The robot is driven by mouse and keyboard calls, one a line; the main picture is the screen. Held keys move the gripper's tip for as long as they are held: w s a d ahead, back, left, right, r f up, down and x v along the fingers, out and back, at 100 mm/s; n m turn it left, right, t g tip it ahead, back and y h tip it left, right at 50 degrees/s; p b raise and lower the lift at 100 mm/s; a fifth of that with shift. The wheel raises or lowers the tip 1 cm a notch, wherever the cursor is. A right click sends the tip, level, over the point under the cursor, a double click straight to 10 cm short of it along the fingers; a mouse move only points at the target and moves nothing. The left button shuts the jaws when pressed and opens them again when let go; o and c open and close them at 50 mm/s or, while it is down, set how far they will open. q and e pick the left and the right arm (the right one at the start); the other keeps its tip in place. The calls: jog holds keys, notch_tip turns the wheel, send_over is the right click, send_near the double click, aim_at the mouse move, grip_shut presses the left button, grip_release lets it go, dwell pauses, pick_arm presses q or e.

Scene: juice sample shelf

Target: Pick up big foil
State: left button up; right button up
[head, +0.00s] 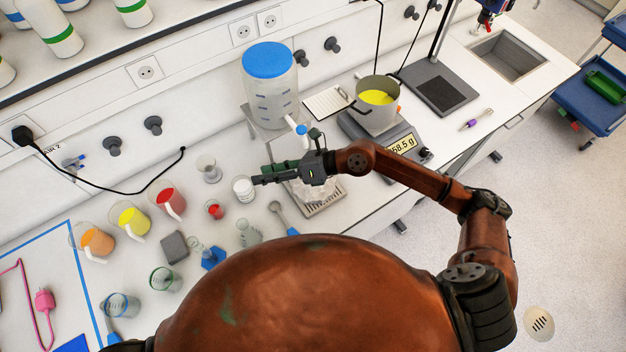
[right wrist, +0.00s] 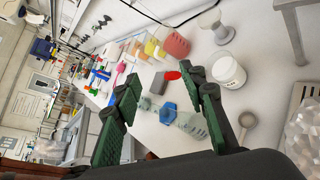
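A crumpled, silvery-white mass that looks like the big foil (head: 312,191) sits at the metal drip tray under the dispenser, partly covered by my right gripper and arm. It also shows at the lower right edge of the right wrist view (right wrist: 306,138), cut off by the frame. My right gripper (head: 262,179) is above the bench and points left, with its fingers past the foil. In the right wrist view its green-padded fingers (right wrist: 165,88) are wide apart with nothing held between them. My left gripper is not in view.
A blue-lidded dispenser (head: 270,85) stands behind the gripper. A white jar (head: 243,188) is just left of the fingertips. A spoon (head: 283,216) lies below. Coloured beakers and glassware stand to the left. A pot (head: 376,104) sits on the scale to the right.

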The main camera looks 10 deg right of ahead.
jog(key=w+d+f+n+h, duration=0.2)
jog(key=w+d+f+h, duration=0.1)
jog(key=d+f+h, duration=0.4)
jog(key=w+d+f+n+h, duration=0.1)
jog(key=w+d+f+h, duration=0.3)
jog(key=d, duration=0.6)
jog(key=shift+g+y, duration=0.3)
jog(key=shift+y, duration=0.4)
jog(key=p+x, duration=0.1)
jog(key=x, duration=0.1)
jog(key=s+x, duration=0.1)
jog(key=x, duration=0.2)
jog(key=p+x, duration=0.1)
jog(key=x, duration=0.1)
jog(key=shift+s+f+p, duration=0.1)
jog(key=shift+f+p, duration=0.2)
jog(key=shift+f, duration=0.25)
jog(key=shift+a+f, duration=0.15)
jog(key=shift+f, duration=0.35)
jog(key=shift+c, duration=0.6)
grip_shut()
jog(key=shift+r, duration=0.1)
